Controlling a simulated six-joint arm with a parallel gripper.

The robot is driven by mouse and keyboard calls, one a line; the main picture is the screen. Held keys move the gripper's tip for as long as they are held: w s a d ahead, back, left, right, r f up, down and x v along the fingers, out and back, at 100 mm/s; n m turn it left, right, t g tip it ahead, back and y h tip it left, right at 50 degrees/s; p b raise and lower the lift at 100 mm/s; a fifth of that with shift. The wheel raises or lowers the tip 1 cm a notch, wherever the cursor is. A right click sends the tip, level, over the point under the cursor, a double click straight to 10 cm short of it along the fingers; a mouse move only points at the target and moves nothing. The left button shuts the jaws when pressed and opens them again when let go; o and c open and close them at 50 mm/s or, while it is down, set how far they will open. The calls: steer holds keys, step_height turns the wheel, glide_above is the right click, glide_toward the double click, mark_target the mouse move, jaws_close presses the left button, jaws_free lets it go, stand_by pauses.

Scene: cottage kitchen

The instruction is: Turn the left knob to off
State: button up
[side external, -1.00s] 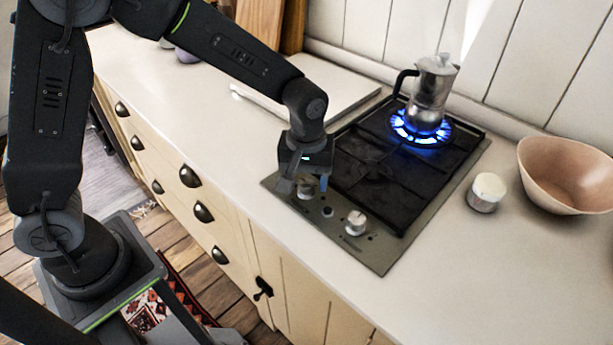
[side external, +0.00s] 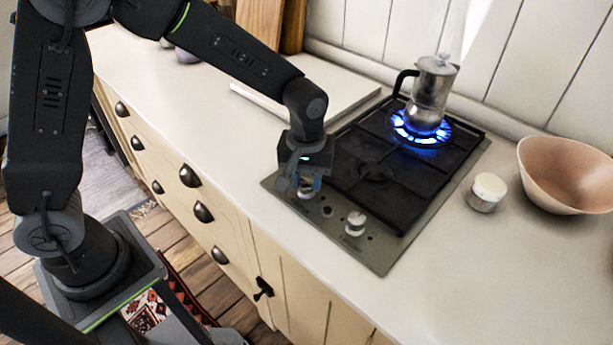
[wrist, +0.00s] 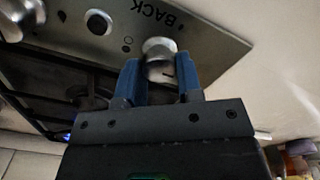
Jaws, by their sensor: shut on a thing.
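The left knob (side external: 305,193) is a silver knob at the left of the hob's steel front panel, partly hidden by my gripper (side external: 299,185). In the wrist view, my gripper (wrist: 160,68) has its two blue fingers on either side of this knob (wrist: 159,47), shut on it. The word BACK shows upside down on the panel beside the knob. The hob (side external: 383,258) has a blue flame (side external: 421,132) burning on its back burner. The front burner (side external: 374,171) shows no flame.
A metal moka pot (side external: 431,92) stands over the flame. A second silver knob (side external: 355,223) and a small round control (side external: 327,211) are right of my gripper. A lidded jar (side external: 487,192) and a pink bowl (side external: 565,175) stand right of the hob.

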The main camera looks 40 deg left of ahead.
steer(key=m, duration=0.8)
steer(key=shift+d+m, duration=0.15)
steer(key=shift+m, duration=0.15)
steer(key=m, duration=0.4)
steer(key=shift+m, duration=0.3)
steer(key=m, duration=0.4)
steer(key=shift+m, duration=0.3)
steer(key=o, duration=0.9)
